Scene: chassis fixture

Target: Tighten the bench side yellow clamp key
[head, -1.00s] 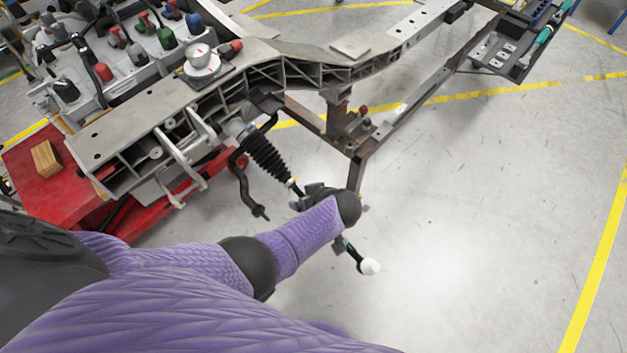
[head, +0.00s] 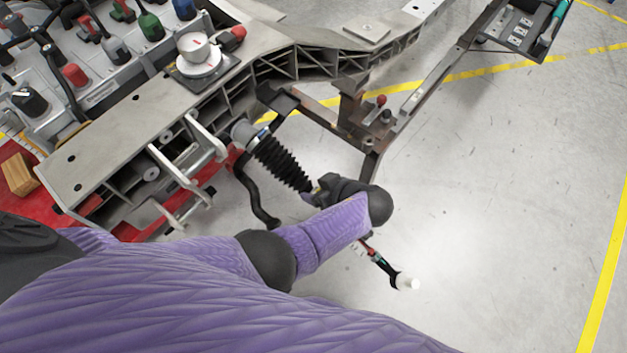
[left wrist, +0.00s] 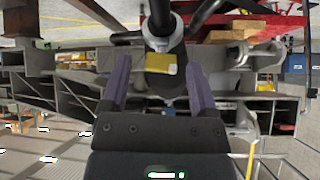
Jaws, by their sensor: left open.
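The yellow clamp key (left wrist: 160,64) shows in the left wrist view as a small yellow block below a dark round rod end. It lies between the two finger tips of my left gripper (left wrist: 157,72), which is open with a finger on either side. I cannot tell whether either finger touches it. In the head view my left gripper (head: 322,190) is at the lower end of the black ribbed boot (head: 281,163), mostly hidden by my wrist. Only a small yellow patch shows there. My right gripper is not in view.
The grey chassis frame (head: 105,150) runs from left to upper right. A rod with a white end (head: 407,283) sticks out past my wrist. A steel stand post (head: 371,165) is close behind. A wooden block (head: 20,174) lies at the left. The floor to the right is clear.

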